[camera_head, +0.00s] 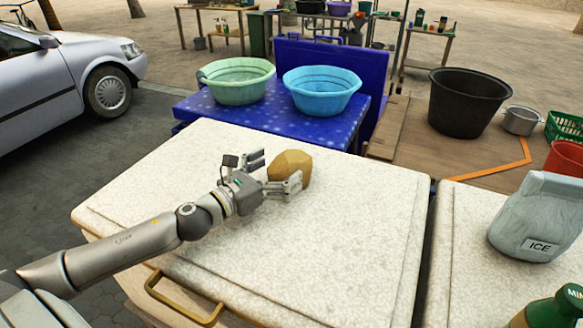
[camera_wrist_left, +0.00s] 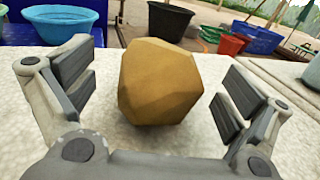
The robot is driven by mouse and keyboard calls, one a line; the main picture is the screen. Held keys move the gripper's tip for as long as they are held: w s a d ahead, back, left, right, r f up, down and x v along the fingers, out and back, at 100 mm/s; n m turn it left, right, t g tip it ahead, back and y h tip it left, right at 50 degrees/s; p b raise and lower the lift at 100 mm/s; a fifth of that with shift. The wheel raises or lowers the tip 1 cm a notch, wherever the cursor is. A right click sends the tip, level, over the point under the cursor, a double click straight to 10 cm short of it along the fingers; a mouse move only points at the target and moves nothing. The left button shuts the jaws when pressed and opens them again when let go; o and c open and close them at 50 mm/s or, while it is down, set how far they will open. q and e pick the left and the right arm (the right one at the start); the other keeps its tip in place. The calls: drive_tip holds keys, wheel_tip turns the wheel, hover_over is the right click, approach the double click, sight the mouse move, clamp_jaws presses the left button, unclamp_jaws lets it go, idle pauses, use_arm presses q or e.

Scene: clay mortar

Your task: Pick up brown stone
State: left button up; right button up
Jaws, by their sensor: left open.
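The brown stone (camera_head: 293,165) is a faceted tan-brown lump on the pale speckled counter top (camera_head: 370,215). My left gripper (camera_head: 278,172) is beside it, with its fingers open around the stone's near part. In the left wrist view the stone (camera_wrist_left: 160,82) sits between the two open fingers of my left gripper (camera_wrist_left: 160,92), with a gap on each side. The fingers do not touch it there. The stone's lower near side is partly hidden by a finger in the head view. My right gripper is in neither view.
A blue table with a green basin (camera_head: 236,82) and a blue basin (camera_head: 321,92) stands behind the counter. A grey ICE bag (camera_head: 537,217) and a green-capped bottle (camera_head: 560,310) are at the right. The counter around the stone is clear.

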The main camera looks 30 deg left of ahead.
sight(291, 160)
use_arm(q)
drive_tip(key=x, duration=0.1)
drive_tip(key=p+x, duration=0.1)
drive_tip(key=x, duration=0.1)
drive_tip(key=shift+s+r, duration=0.1)
drive_tip(key=shift+r, duration=0.1)
drive_tip(key=shift+w+d+f, duration=0.2)
drive_tip(key=shift+w+d, duration=0.05)
drive_tip(key=shift+w, duration=0.35)
drive_tip(key=shift+c, duration=0.5)
drive_tip(key=c, duration=1.9)
drive_tip(key=shift+r, duration=0.2)
